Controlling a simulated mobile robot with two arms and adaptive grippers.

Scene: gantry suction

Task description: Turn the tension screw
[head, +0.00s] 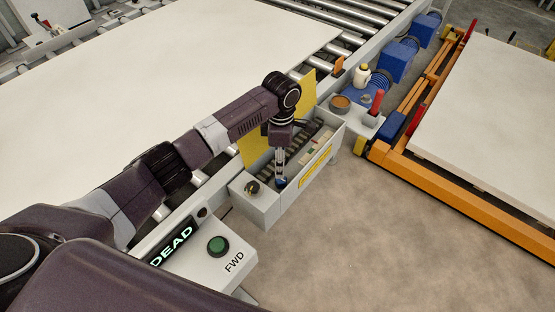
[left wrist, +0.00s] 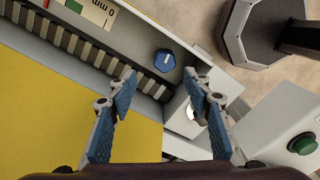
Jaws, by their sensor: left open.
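A blue hexagonal screw head with a pale line across it, which looks like the tension screw (left wrist: 165,61), sits inside a grey open housing (left wrist: 140,38) in the left wrist view. My left gripper (left wrist: 160,80) is open and points down at the housing. In that view the screw head lies between and just beyond its blue-padded fingertips, and I see no contact. My right gripper is in neither view.
A toothed belt (left wrist: 75,45) runs along the housing beside a yellow plate (left wrist: 70,120). A dark round knob (head: 252,187) stands on the housing's near end. A green button (head: 217,245) sits on the FWD panel. Orange rails (head: 480,200) are at right; open floor lies between.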

